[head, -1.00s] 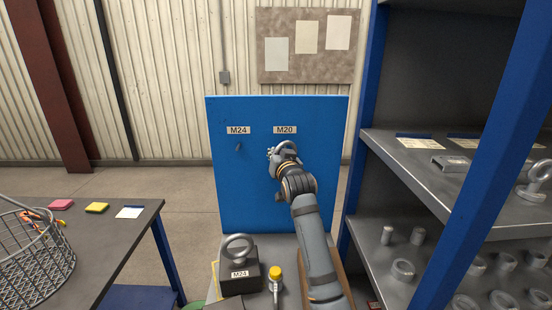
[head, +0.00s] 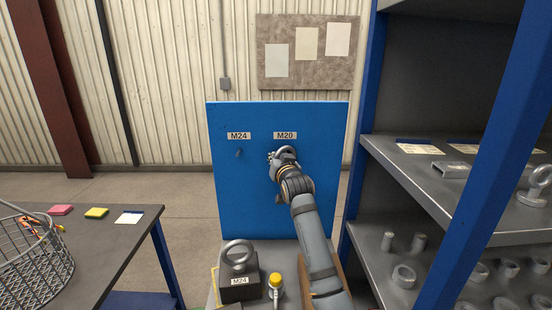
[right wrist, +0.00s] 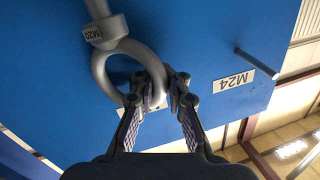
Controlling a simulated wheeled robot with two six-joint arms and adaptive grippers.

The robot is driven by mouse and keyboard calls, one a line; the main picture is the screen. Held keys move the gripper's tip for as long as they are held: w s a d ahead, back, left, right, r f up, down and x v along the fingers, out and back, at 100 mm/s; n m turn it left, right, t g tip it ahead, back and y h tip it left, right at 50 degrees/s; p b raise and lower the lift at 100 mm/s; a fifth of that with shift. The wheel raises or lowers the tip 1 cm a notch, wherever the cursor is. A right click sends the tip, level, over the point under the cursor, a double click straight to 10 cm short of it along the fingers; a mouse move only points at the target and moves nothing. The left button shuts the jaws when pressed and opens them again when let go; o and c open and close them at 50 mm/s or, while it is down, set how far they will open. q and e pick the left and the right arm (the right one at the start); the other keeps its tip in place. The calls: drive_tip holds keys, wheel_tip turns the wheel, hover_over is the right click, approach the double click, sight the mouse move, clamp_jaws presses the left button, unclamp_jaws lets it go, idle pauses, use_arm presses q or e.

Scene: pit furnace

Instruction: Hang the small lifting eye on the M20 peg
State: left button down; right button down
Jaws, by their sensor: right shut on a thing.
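The small lifting eye (right wrist: 98,70) is grey, with a ring, a collar marked M20 and a shank. My right gripper (right wrist: 155,88) is shut on its ring, in front of the blue board (head: 230,200). In the head view the right gripper (head: 280,156) is just below the M20 label (head: 285,135) and covers most of the eye. The M20 peg is hidden; I cannot tell whether the eye touches it. The M24 peg (head: 239,153) is bare, and it also shows in the right wrist view (right wrist: 257,65). My left gripper is out of view.
A larger lifting eye (head: 238,252) on a block marked M24 stands below the board, beside a yellow-capped item (head: 275,281). A blue-framed shelf (head: 420,178) with metal parts stands close on the right. A table (head: 115,245) with a wire basket (head: 35,255) is on the left.

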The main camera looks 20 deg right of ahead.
drive_tip(key=c, duration=1.3)
unclamp_jaws()
drive_tip(key=shift+o, duration=0.2)
drive_tip(key=s, duration=1.2)
drive_tip(key=shift+a+r, duration=0.3)
drive_tip(key=shift+a, duration=0.05)
